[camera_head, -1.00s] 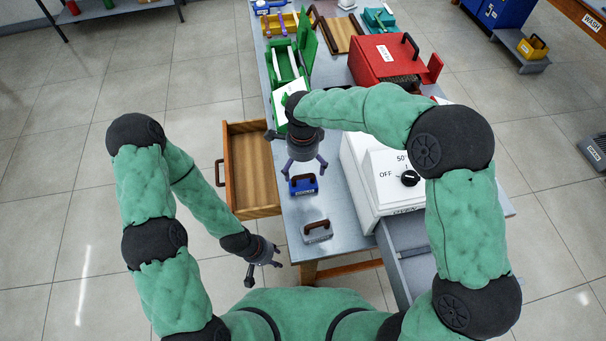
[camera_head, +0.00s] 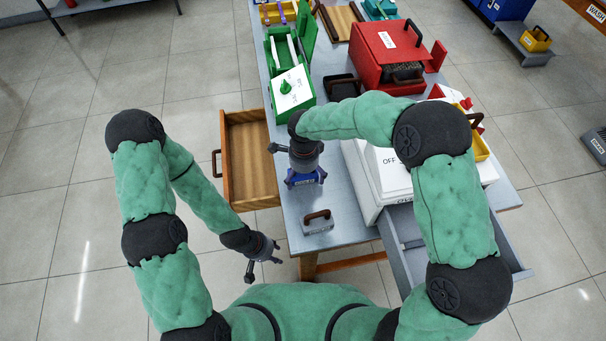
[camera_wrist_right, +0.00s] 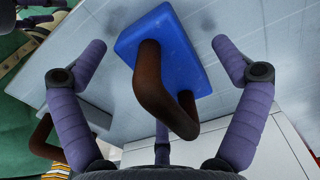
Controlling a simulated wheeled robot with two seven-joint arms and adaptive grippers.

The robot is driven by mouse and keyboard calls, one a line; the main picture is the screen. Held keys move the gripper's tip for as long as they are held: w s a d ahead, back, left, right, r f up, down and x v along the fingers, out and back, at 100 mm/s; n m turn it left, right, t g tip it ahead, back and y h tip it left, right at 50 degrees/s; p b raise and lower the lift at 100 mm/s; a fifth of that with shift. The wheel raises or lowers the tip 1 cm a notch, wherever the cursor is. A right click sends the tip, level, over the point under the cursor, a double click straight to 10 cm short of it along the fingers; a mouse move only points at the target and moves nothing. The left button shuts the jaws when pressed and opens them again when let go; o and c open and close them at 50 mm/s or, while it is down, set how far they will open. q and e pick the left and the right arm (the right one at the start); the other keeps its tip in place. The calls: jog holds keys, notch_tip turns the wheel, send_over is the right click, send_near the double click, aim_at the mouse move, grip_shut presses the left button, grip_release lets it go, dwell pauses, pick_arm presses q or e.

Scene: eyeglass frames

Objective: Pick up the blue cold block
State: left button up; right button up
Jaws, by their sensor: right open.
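The blue cold block (camera_head: 315,177) sits on the grey bench, mostly hidden under my right gripper in the head view. In the right wrist view the blue cold block (camera_wrist_right: 180,42) shows a dark brown loop handle (camera_wrist_right: 155,95) pointing toward the camera. My right gripper (camera_head: 304,182) is right above the block. Its purple fingers are spread on both sides of the handle, apart from it, and hold nothing. My left gripper (camera_head: 275,256) hangs low beside the bench's near left corner, fingers apart and empty.
A grey block (camera_head: 318,222) with a brown handle stands nearer on the bench. A white heater box (camera_head: 376,180) is to the right. An open wooden drawer (camera_head: 249,160) juts out left. A green box (camera_head: 291,92) and a red box (camera_head: 388,55) stand farther back.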

jog(key=shift+r, duration=0.1)
jog(key=c, duration=1.6)
jog(key=shift+r, duration=0.15)
jog(key=shift+r+p, duration=0.3)
jog(key=shift+r, duration=0.3)
jog(key=shift+s+d+r+p, duration=0.3)
jog(key=shift+s+r+p, duration=0.5)
jog(key=shift+s+r, duration=1.3)
jog(key=shift+s+d+r+p, duration=0.3)
jog(key=shift+s+r+p, duration=0.55)
jog(key=shift+s+r, duration=1.3)
jog(key=shift+s+d+r+p, duration=0.3)
jog(key=shift+s+r+p, duration=0.5)
jog(key=shift+s+r, duration=1.3)
jog(key=shift+s+f, duration=0.6)
